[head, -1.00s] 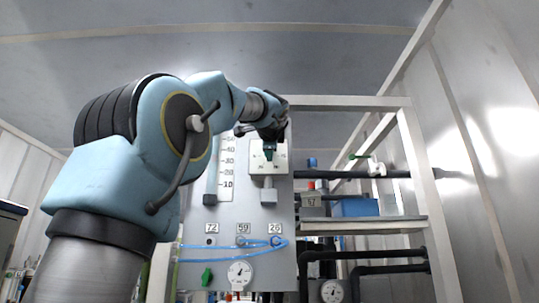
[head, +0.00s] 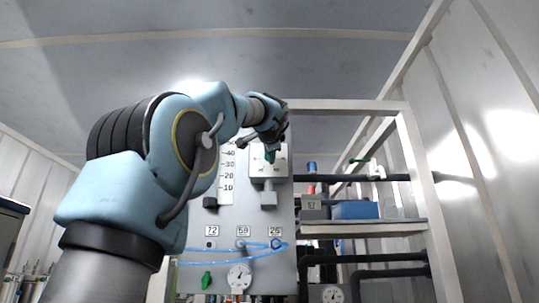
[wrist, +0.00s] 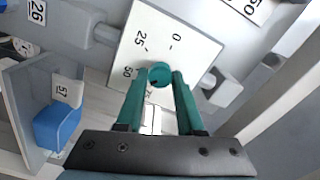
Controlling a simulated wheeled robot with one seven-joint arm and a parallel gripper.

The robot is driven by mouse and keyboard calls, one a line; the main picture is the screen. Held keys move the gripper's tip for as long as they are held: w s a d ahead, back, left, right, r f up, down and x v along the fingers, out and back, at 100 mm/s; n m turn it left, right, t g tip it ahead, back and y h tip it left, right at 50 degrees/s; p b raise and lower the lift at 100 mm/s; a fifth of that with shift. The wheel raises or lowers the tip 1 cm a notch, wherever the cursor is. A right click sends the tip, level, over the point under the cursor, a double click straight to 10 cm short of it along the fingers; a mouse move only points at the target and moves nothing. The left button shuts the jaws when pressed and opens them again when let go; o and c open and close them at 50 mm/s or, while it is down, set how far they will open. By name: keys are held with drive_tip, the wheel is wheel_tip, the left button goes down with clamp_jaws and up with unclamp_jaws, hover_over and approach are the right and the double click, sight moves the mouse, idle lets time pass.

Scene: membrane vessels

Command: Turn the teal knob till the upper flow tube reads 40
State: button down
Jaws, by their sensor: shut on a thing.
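The teal knob (wrist: 160,74) sits on a white dial plate (wrist: 178,45) marked 0, 25 and 50 in the wrist view. My gripper (wrist: 160,78) has its two teal fingers on either side of the knob, shut on it. In the head view my gripper (head: 270,155) reaches the white dial plate (head: 257,169) on the grey panel, and I cannot make out the knob there. A flow tube scale (head: 227,175) left of the plate shows 10 to 40. My arm partly covers it, and I cannot read a float level.
The grey panel (head: 270,225) carries tags 72, 59 and 26, blue hoses (head: 230,251), a round gauge (head: 239,276) and a green valve handle (head: 206,280). To the right, a shelf holds a blue box (head: 355,209). Black pipes run below and beside it.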

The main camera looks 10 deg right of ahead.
drive_tip(key=shift+f, duration=0.1)
drive_tip(key=c, duration=0.5)
unclamp_jaws()
drive_tip(key=shift+s+a+b, duration=0.35)
drive_tip(key=shift+s+b, duration=0.35)
drive_tip(key=shift+s, duration=1.05)
drive_tip(key=shift+s+a+b, duration=0.3)
drive_tip(key=shift+s+b, duration=0.4)
drive_tip(key=shift+s, duration=1.1)
drive_tip(key=shift+s+a+b, duration=0.35)
drive_tip(key=shift+s+b, duration=0.35)
drive_tip(key=shift+s, duration=1.05)
